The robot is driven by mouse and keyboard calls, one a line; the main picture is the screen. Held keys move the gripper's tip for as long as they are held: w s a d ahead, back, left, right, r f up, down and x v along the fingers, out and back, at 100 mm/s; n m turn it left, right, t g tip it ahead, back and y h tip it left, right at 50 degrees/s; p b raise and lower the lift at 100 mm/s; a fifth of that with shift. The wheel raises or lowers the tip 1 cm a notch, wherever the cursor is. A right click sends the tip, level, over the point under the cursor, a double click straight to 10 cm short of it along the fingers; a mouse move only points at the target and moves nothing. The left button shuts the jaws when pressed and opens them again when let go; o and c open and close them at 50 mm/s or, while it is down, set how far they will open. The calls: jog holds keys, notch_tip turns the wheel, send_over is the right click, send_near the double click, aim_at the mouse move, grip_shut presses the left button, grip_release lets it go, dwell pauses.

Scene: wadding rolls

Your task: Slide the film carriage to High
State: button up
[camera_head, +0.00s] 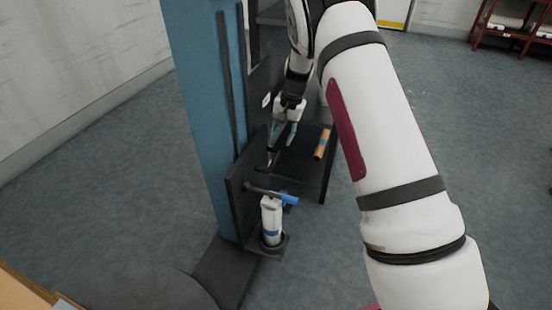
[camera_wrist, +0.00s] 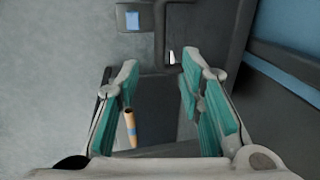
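The film carriage is a dark plate (camera_head: 235,208) on the blue column (camera_head: 200,110), low down. A white roll (camera_head: 271,220) stands upright on its small base, beside a bar with a blue end (camera_head: 289,199). My gripper (camera_head: 280,150) is above the carriage, by the column's face. In the wrist view my gripper (camera_wrist: 158,72) is open, its teal fingers apart. A bent black bar (camera_wrist: 159,35), which looks like a handle, lies beyond the fingertips, near the gap. I cannot tell whether anything touches it. My forearm covers the right middle of the head view.
A black shelf (camera_head: 310,160) behind the carriage holds a tan roll (camera_head: 321,144), which also shows between the fingers in the wrist view (camera_wrist: 130,128). A round dark base (camera_head: 140,292) lies at lower left. A brown rack (camera_head: 510,30) stands far right. Open floor lies left.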

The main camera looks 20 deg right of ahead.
aim_at(275, 158)
jog(key=f+b, duration=0.1)
jog(key=f, duration=0.2)
jog(key=a+f+b, duration=0.1)
jog(key=f, duration=0.2)
jog(key=w+f+b, duration=0.1)
jog(key=f, duration=0.2)
jog(key=shift+a+f, duration=0.25)
jog(key=shift+f, duration=0.1)
grip_shut()
